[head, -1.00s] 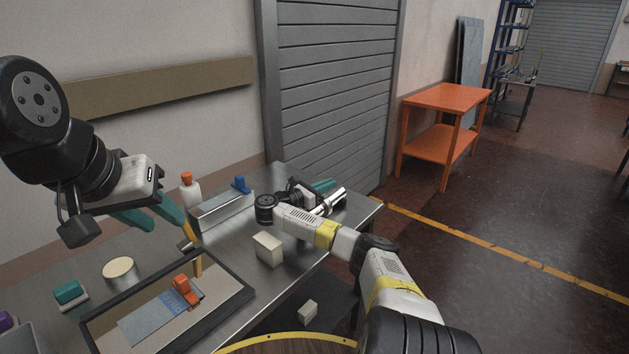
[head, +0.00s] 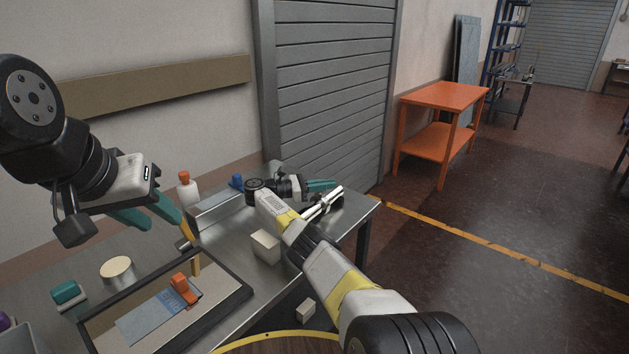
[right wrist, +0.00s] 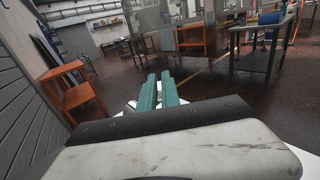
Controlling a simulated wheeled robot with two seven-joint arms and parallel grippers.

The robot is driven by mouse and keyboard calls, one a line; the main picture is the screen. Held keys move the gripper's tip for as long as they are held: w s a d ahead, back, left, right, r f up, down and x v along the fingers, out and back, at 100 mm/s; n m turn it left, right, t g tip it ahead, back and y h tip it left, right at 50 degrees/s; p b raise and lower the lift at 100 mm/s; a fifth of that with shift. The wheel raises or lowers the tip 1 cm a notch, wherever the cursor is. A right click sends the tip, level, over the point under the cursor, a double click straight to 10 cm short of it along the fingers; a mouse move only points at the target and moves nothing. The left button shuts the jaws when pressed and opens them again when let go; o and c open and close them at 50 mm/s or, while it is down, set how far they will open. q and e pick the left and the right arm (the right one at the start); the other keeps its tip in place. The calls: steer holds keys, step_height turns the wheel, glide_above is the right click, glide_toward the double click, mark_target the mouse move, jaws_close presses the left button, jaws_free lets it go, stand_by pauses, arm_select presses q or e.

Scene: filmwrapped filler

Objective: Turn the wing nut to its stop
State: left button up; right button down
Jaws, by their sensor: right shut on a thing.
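My right gripper (head: 322,185) is at the far right end of the steel bench, its teal fingers pointing right. In the right wrist view the fingers (right wrist: 158,92) lie close together, shut on what I take to be the wing nut, which they hide. A fixture with pale, shiny bars (head: 322,205) stands right beside and below them. How far the nut is turned cannot be seen. My left gripper (head: 160,217) hangs above the left part of the bench, its teal fingers apart and empty.
The steel bench (head: 222,240) holds a cream block (head: 265,246), a black-rimmed tray (head: 230,302) with an orange-handled tool (head: 184,289), a white bottle (head: 187,190) and a round tan-topped container (head: 117,269). An orange table (head: 445,97) stands apart at the back right.

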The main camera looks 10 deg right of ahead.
stand_by(0.4)
steer(key=c, duration=1.6)
jaws_free()
steer(key=shift+o, duration=0.2)
steer(key=shift+d+r, duration=0.1)
